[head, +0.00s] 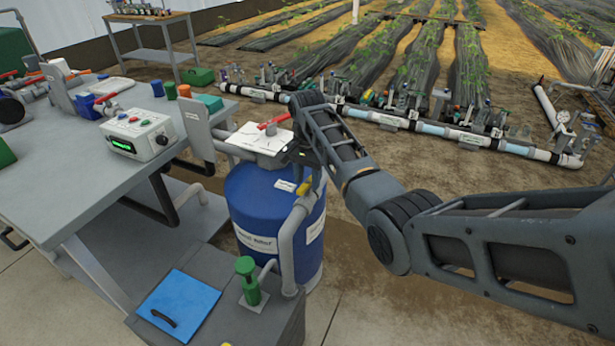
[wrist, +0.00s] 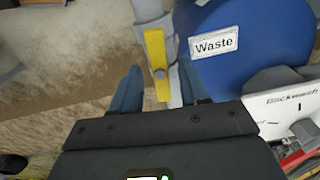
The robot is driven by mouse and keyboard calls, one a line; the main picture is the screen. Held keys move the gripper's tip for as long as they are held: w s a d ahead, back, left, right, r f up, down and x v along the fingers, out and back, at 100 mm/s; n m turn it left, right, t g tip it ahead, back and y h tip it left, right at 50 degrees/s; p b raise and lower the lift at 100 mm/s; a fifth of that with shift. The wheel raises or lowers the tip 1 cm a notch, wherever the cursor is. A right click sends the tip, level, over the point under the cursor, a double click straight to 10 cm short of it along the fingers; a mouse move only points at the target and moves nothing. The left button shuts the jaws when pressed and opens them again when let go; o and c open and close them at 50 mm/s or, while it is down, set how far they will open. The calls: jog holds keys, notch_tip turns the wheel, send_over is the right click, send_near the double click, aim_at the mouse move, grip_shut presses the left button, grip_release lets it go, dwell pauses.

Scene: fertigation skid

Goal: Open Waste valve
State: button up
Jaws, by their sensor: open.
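The Waste valve has a yellow lever handle (wrist: 155,50) with a round pivot, on a grey pipe (wrist: 148,10) beside the blue tank (wrist: 205,75). In the wrist view the lever runs roughly along the pipe. A white "Waste" label (wrist: 214,43) is on the tank just right of it. My gripper (wrist: 158,82) is open, its two blue-grey fingers on either side of the lever's near end. I cannot tell whether either finger touches it. In the head view the yellow lever (head: 304,186) shows by the tank's upper edge; my arm hides most of the gripper.
A white panel with a red lever (head: 274,124) tops the tank; its "Backwash" label (wrist: 290,102) shows close right of my gripper. A grey bench with a control box (head: 140,132) stands left.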

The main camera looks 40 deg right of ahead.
grip_shut()
dwell(0.3)
jog(key=shift+r+n+p, duration=0.15)
jog(key=shift+n+p, duration=0.15)
jog(key=shift+n, duration=0.5)
grip_release()
